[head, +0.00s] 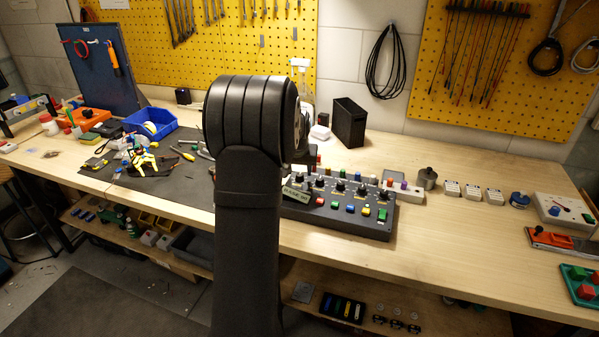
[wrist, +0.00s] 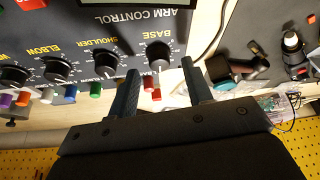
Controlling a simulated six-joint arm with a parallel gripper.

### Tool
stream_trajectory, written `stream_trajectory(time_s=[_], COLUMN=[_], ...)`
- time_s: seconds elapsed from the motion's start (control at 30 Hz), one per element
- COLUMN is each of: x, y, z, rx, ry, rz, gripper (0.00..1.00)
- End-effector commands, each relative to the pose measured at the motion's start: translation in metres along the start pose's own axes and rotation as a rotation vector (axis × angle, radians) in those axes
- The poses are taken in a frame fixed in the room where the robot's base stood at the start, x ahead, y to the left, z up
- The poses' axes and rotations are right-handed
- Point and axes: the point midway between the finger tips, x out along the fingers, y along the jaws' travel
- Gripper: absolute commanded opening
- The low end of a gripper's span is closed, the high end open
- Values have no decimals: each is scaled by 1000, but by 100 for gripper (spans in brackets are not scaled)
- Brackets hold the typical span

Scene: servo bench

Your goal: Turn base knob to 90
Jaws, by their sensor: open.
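The BASE knob (wrist: 158,54) is a black round knob on the dark control panel (wrist: 35,28), with a printed scale around it. In the wrist view its lettering is upside down. My gripper (wrist: 160,67) is open, with one finger on each side of the knob in that view. The fingers look apart from the knob; I cannot tell how high they are above it.
The SHOULDER knob (wrist: 105,63) and ELBOW knob (wrist: 56,69) stand beside the BASE knob. Colored caps line the panel edge. A metal cylinder (head: 427,178) and several white blocks are right of the panel. A black holder (head: 348,123) stands behind.

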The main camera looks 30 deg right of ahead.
Motion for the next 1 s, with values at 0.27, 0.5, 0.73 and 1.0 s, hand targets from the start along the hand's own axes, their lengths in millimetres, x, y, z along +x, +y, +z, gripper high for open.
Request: stream_trajectory(time_s=[0.27,0.5,0.73,1.0], x=[-66,-121,-151,-157], y=[0,0,0,0], z=[-1,0,0,0], rx=[0,0,0,0], ry=[4,3,1,-1], rz=[0,0,0,0], gripper=[46,46,46,46])
